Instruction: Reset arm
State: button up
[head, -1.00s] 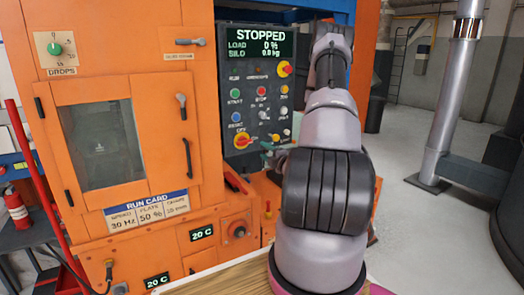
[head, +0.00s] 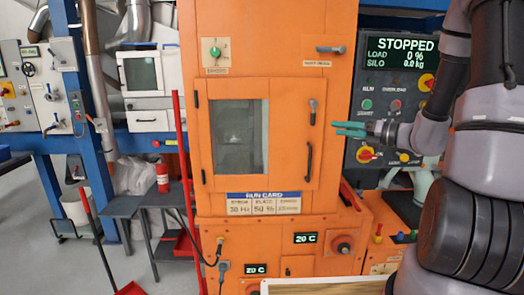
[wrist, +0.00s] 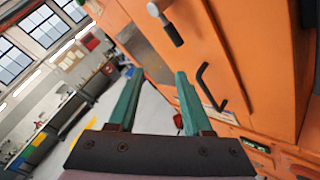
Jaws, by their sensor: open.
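My gripper (head: 352,129) is at the right in the head view, in front of the dark control panel (head: 372,105). Its teal fingers point left toward the orange cabinet (head: 268,56). In the wrist view my gripper (wrist: 157,98) shows its two teal fingers apart with nothing between them. The cabinet's door handle (wrist: 212,87) and a latch knob (wrist: 165,22) are beside and beyond the fingers there, apart from them. The panel display reads STOPPED, load 0 %, silo 0.0 kg. My arm covers part of the panel's right side.
The cabinet door with its window (head: 240,137) is closed. A run card (head: 263,203) is below it. Red poles (head: 185,170) and a grey side table (head: 150,200) stand to the left. Open floor (head: 160,262) shows at the lower left.

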jog(key=s+a+r+n+g+h, duration=0.2)
jog(key=s+a+r+n+g, duration=0.15)
jog(key=s+n, duration=0.4)
jog(key=s+a+r+n+g+h, duration=0.2)
jog(key=s+a+n+g, duration=0.25)
jog(key=s+n, duration=0.35)
jog(key=s+d+r+n+t+h, duration=0.4)
jog(key=s+d+r+n+h, duration=0.3)
jog(key=n, duration=0.7)
jog(key=shift+d+r+t+h, duration=0.3)
